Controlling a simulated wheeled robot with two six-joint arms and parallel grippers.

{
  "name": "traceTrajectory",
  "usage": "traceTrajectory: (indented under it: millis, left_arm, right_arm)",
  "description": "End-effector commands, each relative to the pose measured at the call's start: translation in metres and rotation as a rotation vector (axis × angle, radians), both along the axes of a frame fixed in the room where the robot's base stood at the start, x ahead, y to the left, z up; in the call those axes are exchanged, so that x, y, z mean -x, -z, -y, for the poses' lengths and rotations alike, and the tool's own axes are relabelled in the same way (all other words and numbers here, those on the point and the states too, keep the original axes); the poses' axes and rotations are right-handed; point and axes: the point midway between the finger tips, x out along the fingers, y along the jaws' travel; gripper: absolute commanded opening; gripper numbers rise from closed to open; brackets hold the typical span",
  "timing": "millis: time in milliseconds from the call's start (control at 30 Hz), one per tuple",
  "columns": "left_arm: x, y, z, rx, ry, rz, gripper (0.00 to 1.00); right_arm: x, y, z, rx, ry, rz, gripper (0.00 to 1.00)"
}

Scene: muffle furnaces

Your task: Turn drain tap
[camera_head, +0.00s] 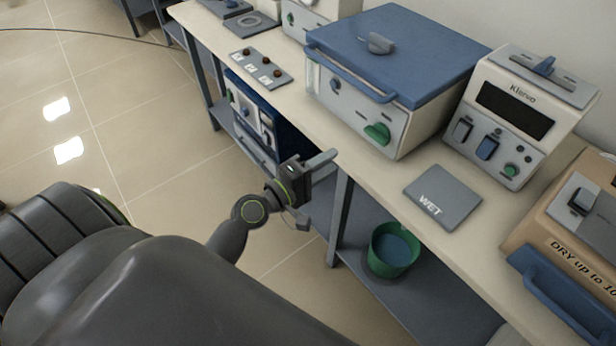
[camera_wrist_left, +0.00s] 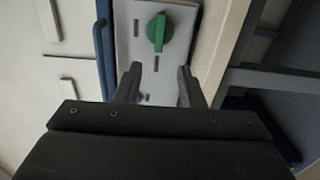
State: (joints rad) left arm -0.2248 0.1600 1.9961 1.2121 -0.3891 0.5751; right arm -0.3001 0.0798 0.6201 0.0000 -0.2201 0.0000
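The green drain tap (camera_head: 378,133) sits low on the front of the white bath with the blue lid (camera_head: 400,50). In the left wrist view the green tap (camera_wrist_left: 160,32) is on a pale panel, its grip bar roughly upright in the picture, ahead of the fingertips. My left gripper (camera_head: 322,163) is in front of the bench edge, short of the tap and apart from it. In the wrist view my left gripper (camera_wrist_left: 159,78) has its two fingers spread with nothing between them. My right gripper is not in view.
A grey "WET" plate (camera_head: 443,197) lies on the bench right of the bath. A green bucket (camera_head: 391,250) is on the lower shelf. A switch panel (camera_head: 261,68) lies left of the bath.

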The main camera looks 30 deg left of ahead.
Motion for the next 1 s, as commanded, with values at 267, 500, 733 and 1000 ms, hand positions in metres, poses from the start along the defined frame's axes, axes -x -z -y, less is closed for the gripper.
traceTrajectory:
  millis: [267,500,733,1000]
  left_arm:
    - [0.039,0.002,-0.015,-0.002,0.000,0.000,0.35]
    - [0.047,0.000,-0.017,0.000,0.000,0.000,0.35]
    - [0.046,0.000,-0.017,0.000,0.000,0.000,0.35]
    - [0.046,0.000,-0.017,0.000,0.000,0.000,0.35]
  right_arm:
    - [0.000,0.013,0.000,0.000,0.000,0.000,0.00]
    - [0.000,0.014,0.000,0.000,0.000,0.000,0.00]
    - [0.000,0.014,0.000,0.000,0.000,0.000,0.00]
    - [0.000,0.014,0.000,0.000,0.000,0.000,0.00]
